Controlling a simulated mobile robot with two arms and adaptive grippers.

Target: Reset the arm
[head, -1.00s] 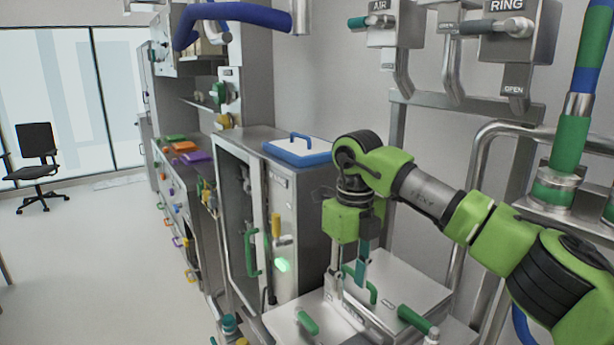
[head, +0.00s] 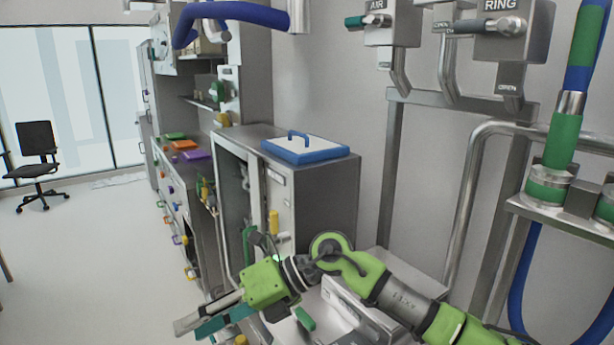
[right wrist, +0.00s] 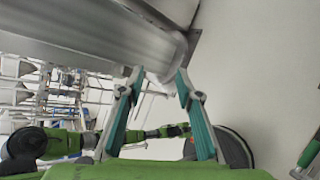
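My right arm reaches in from the lower right of the head view. Its green gripper (head: 192,328) points to the lower left, in front of the cabinets. In the right wrist view, the two teal-padded fingers (right wrist: 160,75) stand apart with nothing between them, so the gripper is open and empty. My left gripper is not in view.
A blue-rimmed bin lid with a blue handle (head: 305,148) lies on a grey cabinet (head: 325,190) behind the arm. Steel pipes and valves line the right wall. An office chair (head: 36,158) stands far left; the floor (head: 80,260) there is clear.

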